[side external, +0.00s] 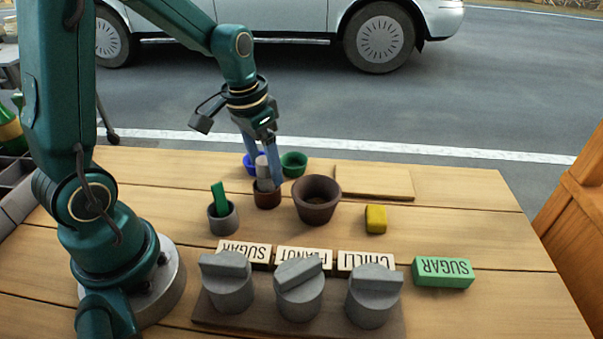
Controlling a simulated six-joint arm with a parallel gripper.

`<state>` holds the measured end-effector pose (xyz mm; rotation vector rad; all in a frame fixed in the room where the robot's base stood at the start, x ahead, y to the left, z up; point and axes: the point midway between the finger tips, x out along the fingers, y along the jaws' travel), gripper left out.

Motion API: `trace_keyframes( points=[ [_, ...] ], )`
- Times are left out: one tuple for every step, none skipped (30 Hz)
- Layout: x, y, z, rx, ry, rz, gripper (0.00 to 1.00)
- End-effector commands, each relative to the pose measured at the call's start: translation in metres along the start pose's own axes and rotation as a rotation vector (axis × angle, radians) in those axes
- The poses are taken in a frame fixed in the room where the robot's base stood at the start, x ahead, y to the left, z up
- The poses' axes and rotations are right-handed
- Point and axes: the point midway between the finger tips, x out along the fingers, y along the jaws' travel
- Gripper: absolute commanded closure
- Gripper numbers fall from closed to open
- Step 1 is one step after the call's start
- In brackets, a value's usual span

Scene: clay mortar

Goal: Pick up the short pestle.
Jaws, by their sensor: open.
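A grey pestle (263,170) stands, slightly tilted, in a small brown cup (267,200). A green stick-like piece (218,194) leans in a grey cup (222,220) to the left; I cannot tell for certain which of the two is the short pestle. My gripper (266,179) points down over the brown cup. Its blue fingers are open and appear to be around the grey pestle, one on each side. Whether they touch it is too small to tell. The pestle's lower end is hidden in the cup.
A brown mortar bowl (317,207) stands close to the right of the brown cup. Blue (250,166) and green (293,165) cups stand behind. A yellow block (375,219), a green SUGAR block (443,272), and a board with grey knobs (300,290) are nearer. The table's right side is clear.

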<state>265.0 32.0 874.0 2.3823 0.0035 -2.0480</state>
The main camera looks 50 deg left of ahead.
Motion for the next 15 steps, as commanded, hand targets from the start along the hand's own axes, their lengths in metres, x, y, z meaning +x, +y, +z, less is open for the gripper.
trace_keyframes(
  points=[
    [0.0000, 0.0001, 0.0000, 0.000, 0.000, 0.000, 0.25],
    [0.0000, 0.0001, 0.0000, 0.000, 0.000, 0.000, 0.25],
    [-0.0001, 0.0001, 0.0000, 0.000, 0.000, 0.000, 0.25],
    [-0.0001, 0.0001, 0.0000, 0.000, 0.000, 0.000, 0.25],
    [-0.0002, 0.0001, 0.0000, 0.000, 0.000, 0.000, 0.33],
    [-0.0002, 0.0001, 0.0001, 0.000, 0.000, 0.000, 0.48],
    [-0.0002, 0.0001, 0.0000, 0.000, 0.000, 0.000, 0.59],
    [-0.0002, 0.0001, 0.0000, 0.000, 0.000, 0.000, 0.71],
    [-0.0003, 0.0001, 0.0001, 0.000, 0.000, 0.000, 0.86],
    [-0.0003, 0.0001, 0.0001, 0.000, 0.000, 0.000, 0.98],
    [-0.0003, 0.0001, 0.0001, 0.000, 0.000, 0.000, 1.00],
    [-0.0003, 0.0001, 0.0000, 0.000, 0.000, 0.000, 1.00],
    [-0.0003, 0.0001, 0.0000, 0.000, 0.000, 0.000, 1.00],
    [-0.0004, 0.0001, 0.0000, 0.000, 0.000, 0.000, 1.00],
    [-0.0004, 0.0001, 0.0000, 0.000, 0.000, 0.000, 1.00]
  ],
)
